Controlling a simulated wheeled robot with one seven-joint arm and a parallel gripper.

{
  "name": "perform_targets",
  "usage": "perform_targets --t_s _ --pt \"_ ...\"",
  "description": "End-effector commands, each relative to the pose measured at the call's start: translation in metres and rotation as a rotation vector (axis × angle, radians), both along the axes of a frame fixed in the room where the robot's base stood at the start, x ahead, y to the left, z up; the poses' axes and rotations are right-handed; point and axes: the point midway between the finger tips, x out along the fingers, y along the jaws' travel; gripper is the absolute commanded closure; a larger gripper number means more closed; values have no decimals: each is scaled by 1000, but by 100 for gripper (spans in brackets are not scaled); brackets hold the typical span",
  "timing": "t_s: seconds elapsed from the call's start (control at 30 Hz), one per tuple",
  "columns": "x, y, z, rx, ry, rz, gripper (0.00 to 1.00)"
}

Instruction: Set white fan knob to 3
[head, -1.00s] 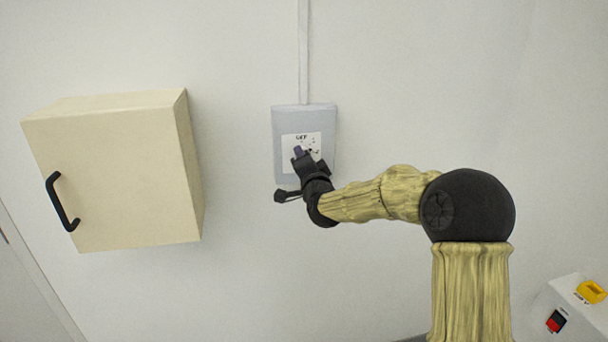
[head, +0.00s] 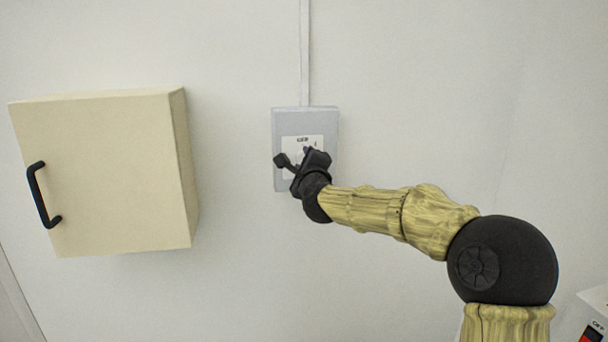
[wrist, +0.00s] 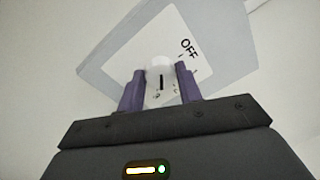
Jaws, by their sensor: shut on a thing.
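The white fan knob (wrist: 160,72) shows in the wrist view, between the two purple fingers of my gripper (wrist: 160,69), which are shut on it. A short black line on the knob stands upright in that view. The knob sits on a white dial plate, with "OFF" at the upper right; the other marks are too small to read. In the head view the grey switch box (head: 277,130) hangs on the wall, and my gripper (head: 305,154) is at its dial, turned at a slant. The gripper hides the knob and much of the dial there.
A cream cabinet (head: 105,175) with a black handle (head: 40,196) is on the wall to the left. A conduit (head: 304,50) runs up from the switch box. Part of another box (head: 594,312) shows at the lower right. The wall around the switch is bare.

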Motion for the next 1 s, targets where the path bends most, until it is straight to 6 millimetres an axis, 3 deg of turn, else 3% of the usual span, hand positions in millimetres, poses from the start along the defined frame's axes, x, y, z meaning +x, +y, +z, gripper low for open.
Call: perform_targets --t_s 0.3,0.8,0.83,0.93,1.0 --pt "0 -1 -3 143 46 -1 88" --pt "1 -1 -3 170 55 -2 88" --pt "1 -1 -3 170 55 -2 63" --pt "1 -1 -2 169 55 -1 43" --pt "1 0 -2 168 54 -1 43"
